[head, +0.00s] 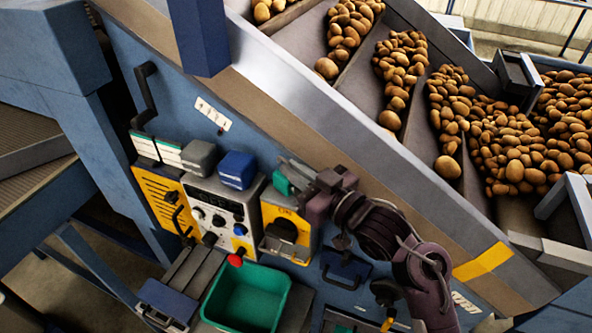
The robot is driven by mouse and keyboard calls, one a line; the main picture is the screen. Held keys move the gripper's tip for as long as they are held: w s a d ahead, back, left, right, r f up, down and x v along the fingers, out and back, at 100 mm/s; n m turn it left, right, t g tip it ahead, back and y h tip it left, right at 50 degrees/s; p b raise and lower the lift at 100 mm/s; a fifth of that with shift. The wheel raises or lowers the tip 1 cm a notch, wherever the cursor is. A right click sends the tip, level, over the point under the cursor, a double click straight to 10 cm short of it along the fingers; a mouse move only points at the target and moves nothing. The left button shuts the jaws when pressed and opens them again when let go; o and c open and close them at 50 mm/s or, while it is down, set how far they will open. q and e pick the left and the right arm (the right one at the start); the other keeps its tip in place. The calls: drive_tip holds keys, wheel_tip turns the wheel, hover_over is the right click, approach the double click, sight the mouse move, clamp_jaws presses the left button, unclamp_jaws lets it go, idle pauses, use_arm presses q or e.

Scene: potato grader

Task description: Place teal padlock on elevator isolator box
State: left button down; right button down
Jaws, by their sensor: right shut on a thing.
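My right gripper (292,178) reaches in from the lower right and is shut on the teal padlock (281,183). Only part of the padlock shows beside the fingers; its shackle cannot be made out. The gripper and padlock appear at the upper edge of a yellow box with a black rotary knob (286,231), which looks like the isolator box. Whether the padlock touches that box cannot be told. My left gripper is not in view.
A control panel (214,210) with knobs and a red button (235,260) is left of the yellow box. Grey (199,157) and blue (237,169) blocks sit above it. A green bin (246,299) stands below. The sloping metal conveyor edge (330,120) runs above my right arm.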

drive_tip(key=shift+f, duration=0.15)
drive_tip(key=c, duration=1.6)
unclamp_jaws()
drive_tip(key=shift+s+d, duration=0.1)
drive_tip(key=shift+d, duration=0.05)
drive_tip(key=b+v, duration=0.1)
drive_tip(key=v, duration=0.3)
drive_tip(key=b+v, duration=0.1)
drive_tip(key=v, duration=0.2)
drive_tip(key=b+v, duration=0.1)
drive_tip(key=v, duration=0.3)
drive_tip(key=shift+s+d+r, duration=0.2)
drive_tip(key=shift+s+r, duration=0.05)
drive_tip(key=shift+s, duration=0.05)
